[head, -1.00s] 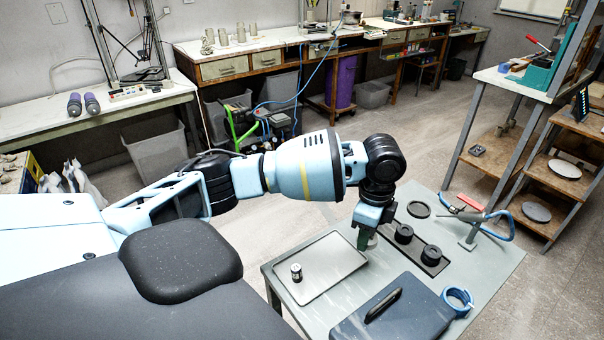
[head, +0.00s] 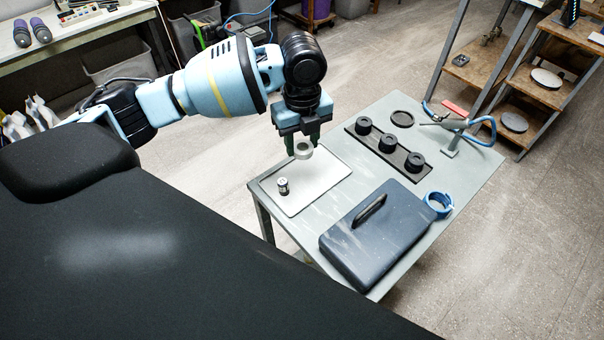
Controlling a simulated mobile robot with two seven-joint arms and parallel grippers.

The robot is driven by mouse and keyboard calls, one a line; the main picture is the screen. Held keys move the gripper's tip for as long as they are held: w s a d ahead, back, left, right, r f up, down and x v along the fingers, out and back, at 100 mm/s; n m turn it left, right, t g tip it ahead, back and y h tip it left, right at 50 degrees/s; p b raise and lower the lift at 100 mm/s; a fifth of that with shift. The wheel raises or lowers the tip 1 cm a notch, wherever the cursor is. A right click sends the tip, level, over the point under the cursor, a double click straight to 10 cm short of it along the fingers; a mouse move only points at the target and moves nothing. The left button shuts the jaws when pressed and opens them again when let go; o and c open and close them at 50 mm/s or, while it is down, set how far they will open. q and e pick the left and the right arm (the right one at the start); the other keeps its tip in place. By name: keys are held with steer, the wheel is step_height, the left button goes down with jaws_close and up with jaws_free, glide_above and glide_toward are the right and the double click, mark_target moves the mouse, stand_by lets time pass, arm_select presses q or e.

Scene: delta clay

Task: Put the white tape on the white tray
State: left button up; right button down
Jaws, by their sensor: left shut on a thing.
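The white tape (head: 303,151) is a pale ring held between the fingertips of my left gripper (head: 302,143). The gripper points down and is shut on it. The tape hangs over the far part of the white tray (head: 316,191), seemingly a little above its surface. The tray is a flat light rectangle on the left end of the grey table. A small metal cylinder (head: 283,186) stands on the tray near its left side. My right gripper is not in view.
A dark lidded case (head: 372,238) with a black handle lies right of the tray. Behind it are a black strip with several round black pieces (head: 388,149), a black ring (head: 402,119) and a stand with a blue hose (head: 480,122). A blue tape roll (head: 438,204) sits at the right edge.

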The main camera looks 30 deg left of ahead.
mark_target(302, 179)
arm_select(q)
steer(key=shift+f+b, duration=0.4)
steer(key=shift+f, duration=4.6)
steer(key=shift+f, duration=0.2)
steer(key=o, duration=0.7)
steer(key=shift+c, duration=0.2)
step_height(302, 179, up, 12)
steer(key=shift+r+p, duration=0.2)
steer(key=shift+p, duration=0.35)
